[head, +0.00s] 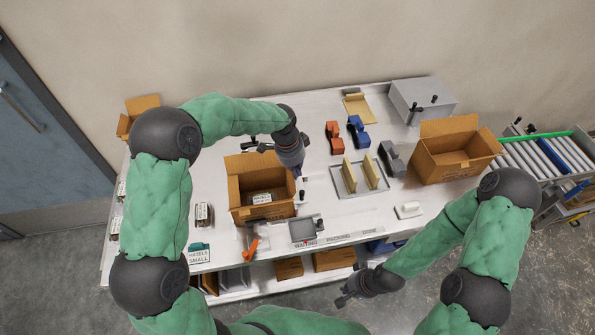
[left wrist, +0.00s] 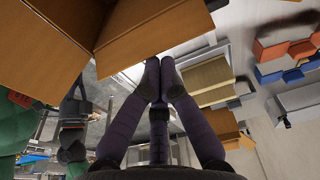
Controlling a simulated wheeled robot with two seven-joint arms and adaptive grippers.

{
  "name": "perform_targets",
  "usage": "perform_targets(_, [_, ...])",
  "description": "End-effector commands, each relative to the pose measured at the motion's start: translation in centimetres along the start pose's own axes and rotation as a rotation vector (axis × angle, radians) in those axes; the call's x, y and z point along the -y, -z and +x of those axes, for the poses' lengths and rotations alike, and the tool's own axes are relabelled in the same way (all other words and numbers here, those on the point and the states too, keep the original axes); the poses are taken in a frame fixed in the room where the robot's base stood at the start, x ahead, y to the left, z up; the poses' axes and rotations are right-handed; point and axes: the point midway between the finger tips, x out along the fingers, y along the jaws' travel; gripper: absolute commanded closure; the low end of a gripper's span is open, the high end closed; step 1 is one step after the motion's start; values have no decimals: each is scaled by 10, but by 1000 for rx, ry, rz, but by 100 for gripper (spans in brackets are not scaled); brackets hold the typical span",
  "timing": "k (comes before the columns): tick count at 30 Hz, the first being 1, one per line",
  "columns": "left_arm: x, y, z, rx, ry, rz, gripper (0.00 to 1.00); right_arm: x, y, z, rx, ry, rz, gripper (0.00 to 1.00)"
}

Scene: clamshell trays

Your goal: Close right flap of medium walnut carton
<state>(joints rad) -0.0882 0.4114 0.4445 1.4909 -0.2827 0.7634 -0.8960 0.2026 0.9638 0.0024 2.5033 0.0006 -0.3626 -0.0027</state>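The open brown carton (head: 237,195) stands left of the table's middle with a labelled pack (head: 262,198) inside. Its back and left sides stand up; my left arm partly hides its right back corner, so I cannot tell the right flap's exact angle. My left gripper (head: 301,177) points down just outside the carton's right side. In the left wrist view, its fingertips (left wrist: 160,66) are together with nothing visible between them, close by the brown carton panel (left wrist: 150,35). My right gripper (head: 347,293) hangs low before the table's front edge, too small to read.
A tray with upright tan pieces (head: 343,192) stands right of the carton. Red (head: 334,135) and blue (head: 357,131) items lie behind it. Another open carton (head: 440,166) stands at the right. A grey scale-like tray (head: 303,230) and an orange tool (head: 250,248) lie in front.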

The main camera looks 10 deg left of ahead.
Motion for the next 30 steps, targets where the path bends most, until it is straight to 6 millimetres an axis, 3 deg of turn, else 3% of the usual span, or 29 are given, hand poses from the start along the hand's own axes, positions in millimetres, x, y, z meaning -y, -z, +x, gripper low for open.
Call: perform_targets(30, [2, -6, -3, -142, 0, -1, 100, -5, 0, 14, 0, 0, 0, 100])
